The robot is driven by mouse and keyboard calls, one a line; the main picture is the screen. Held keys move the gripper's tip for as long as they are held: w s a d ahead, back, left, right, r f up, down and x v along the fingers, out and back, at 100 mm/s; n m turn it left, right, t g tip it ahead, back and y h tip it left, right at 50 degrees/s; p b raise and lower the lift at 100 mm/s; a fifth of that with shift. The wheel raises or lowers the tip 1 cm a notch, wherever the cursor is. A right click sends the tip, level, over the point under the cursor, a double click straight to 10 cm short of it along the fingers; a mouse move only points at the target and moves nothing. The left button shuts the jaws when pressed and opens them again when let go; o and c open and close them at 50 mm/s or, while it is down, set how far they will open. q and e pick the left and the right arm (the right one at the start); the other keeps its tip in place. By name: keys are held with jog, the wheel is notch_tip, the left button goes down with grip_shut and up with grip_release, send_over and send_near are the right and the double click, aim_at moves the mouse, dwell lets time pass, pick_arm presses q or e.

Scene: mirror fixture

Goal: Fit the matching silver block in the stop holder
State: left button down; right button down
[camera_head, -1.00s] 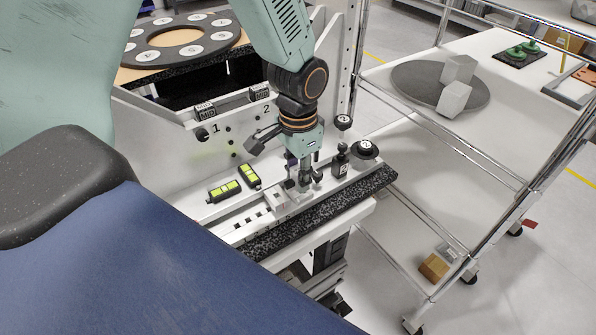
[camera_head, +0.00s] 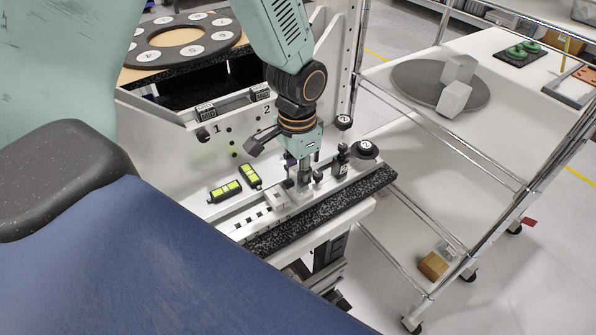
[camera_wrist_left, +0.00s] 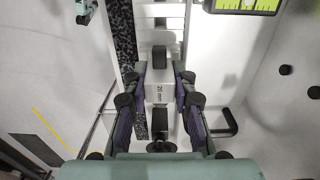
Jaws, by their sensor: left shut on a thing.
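My left gripper (camera_head: 302,182) points down over the white rail of the bench fixture. In the left wrist view my left gripper (camera_wrist_left: 165,78) has its two fingers on either side of a silver block (camera_wrist_left: 162,98) with small dark marking, and is shut on it. The block lies along the rail; whether it touches the rail is hard to tell. A small pale block (camera_head: 281,199) sits on the rail just left of the gripper. A dark post with a round knob (camera_head: 341,160) stands close to its right. I cannot tell which part is the stop holder. My right gripper is not in view.
Two yellow-green level vials (camera_head: 225,191) lie behind the rail. A black speckled ledge (camera_head: 335,205) runs along the front. A backboard marked 1 and 2 stands behind. A wire-framed cart (camera_head: 480,190) with pale blocks (camera_head: 454,97) on a grey disc is at right.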

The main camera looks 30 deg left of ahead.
pick_arm(q)
jog(key=shift+s, duration=0.1)
dwell(0.3)
jog(key=shift+w+p, duration=0.2)
jog(key=shift+p, duration=0.15)
dwell(0.3)
jog(key=shift+f+b, duration=0.4)
jog(key=shift+f, duration=0.65)
jog(key=c, duration=1.2)
grip_release()
jog(key=shift+d, duration=0.1)
jog(key=shift+o, duration=0.9)
